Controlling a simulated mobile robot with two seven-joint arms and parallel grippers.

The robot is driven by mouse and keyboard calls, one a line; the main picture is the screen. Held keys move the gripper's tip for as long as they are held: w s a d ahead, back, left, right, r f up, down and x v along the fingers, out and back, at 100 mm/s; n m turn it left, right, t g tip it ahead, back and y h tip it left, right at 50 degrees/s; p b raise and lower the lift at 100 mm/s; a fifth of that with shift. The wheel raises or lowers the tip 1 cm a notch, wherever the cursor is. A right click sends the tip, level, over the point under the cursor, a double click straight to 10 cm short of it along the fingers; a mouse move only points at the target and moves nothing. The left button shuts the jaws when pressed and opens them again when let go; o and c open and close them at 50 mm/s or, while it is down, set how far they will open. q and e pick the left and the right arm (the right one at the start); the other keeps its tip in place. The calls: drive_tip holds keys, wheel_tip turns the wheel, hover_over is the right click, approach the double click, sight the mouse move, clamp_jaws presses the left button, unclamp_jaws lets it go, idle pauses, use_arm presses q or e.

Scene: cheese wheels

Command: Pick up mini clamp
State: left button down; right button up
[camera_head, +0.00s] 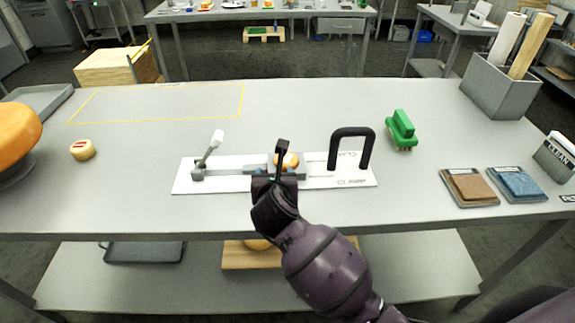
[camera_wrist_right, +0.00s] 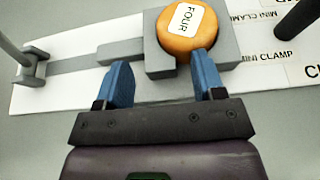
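The mini clamp is a grey clamp with a white-tipped upright lever (camera_head: 208,150), fixed on a white board (camera_head: 228,183). In the right wrist view its grey jaw block (camera_wrist_right: 158,62) partly surrounds an orange piece (camera_wrist_right: 178,42) labelled FOUR. In the head view this orange piece (camera_head: 291,159) is partly hidden. A black arch handle (camera_head: 352,135) stands at the board's right end. My right gripper (camera_head: 274,180) is at the board's front edge. In the wrist view its blue fingers (camera_wrist_right: 163,78) are apart, with nothing held between them; one tip overlaps the jaw and orange piece.
A green brush (camera_head: 401,130) stands to the right, with brown (camera_head: 470,188) and blue (camera_head: 516,184) pads. A small cheese (camera_head: 83,150) and large orange wheel (camera_head: 17,135) are left. A grey bin (camera_head: 497,92) is back right. The yellow-outlined area (camera_head: 160,103) is clear.

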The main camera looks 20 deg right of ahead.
drive_tip(key=shift+w+f, duration=0.2)
drive_tip(key=shift+w, duration=0.05)
drive_tip(key=shift+c, duration=0.3)
clamp_jaws()
drive_tip(key=shift+r, duration=0.15)
